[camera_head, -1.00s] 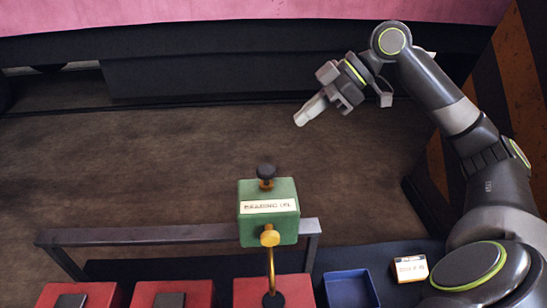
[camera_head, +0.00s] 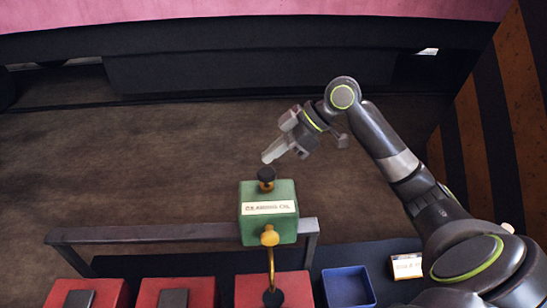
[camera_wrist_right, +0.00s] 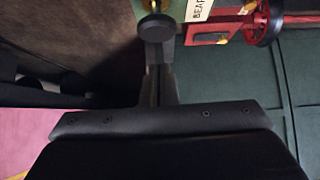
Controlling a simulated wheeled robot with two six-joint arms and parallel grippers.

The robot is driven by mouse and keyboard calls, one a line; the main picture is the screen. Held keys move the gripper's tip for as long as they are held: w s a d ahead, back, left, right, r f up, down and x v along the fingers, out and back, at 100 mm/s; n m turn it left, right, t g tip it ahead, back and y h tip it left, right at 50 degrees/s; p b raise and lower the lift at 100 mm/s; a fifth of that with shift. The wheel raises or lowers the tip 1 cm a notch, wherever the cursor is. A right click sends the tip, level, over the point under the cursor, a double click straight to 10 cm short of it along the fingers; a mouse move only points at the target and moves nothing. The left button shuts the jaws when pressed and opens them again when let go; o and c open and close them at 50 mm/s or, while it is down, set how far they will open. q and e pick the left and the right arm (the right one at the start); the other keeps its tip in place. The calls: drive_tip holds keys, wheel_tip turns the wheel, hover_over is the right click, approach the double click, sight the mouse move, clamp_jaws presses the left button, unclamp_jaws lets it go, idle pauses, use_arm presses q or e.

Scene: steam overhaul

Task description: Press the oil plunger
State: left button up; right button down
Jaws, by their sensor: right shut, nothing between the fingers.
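The oil plunger is a black round knob (camera_head: 266,173) on a short brass stem on top of the green oil box (camera_head: 268,208), which has a white label and a brass spout. My right gripper (camera_head: 268,157) is shut and empty. In the head view its tip appears just above the plunger knob; I cannot tell whether it touches. In the right wrist view the knob (camera_wrist_right: 155,27) shows just beyond the fingertips (camera_wrist_right: 158,45), with part of the green box behind it. My left gripper is not in view.
A dark metal rail (camera_head: 150,235) runs behind the red blocks (camera_head: 190,292) at the front. A blue tray (camera_head: 347,287) and a small labelled card (camera_head: 407,266) are at front right. Open brown floor lies behind the box.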

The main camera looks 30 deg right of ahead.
sight(275, 173)
drive_tip(key=shift+s+d+f+p, duration=0.15)
drive_tip(key=shift+f+p, duration=0.25)
drive_tip(key=shift+f, duration=1)
drive_tip(key=shift+f, duration=0.1)
wheel_tip(275, 173, down, 3)
drive_tip(key=shift+r+b, duration=0.2)
drive_tip(key=shift+b, duration=0.7)
drive_tip(key=shift+f, duration=0.15)
drive_tip(key=shift+s, duration=0.1)
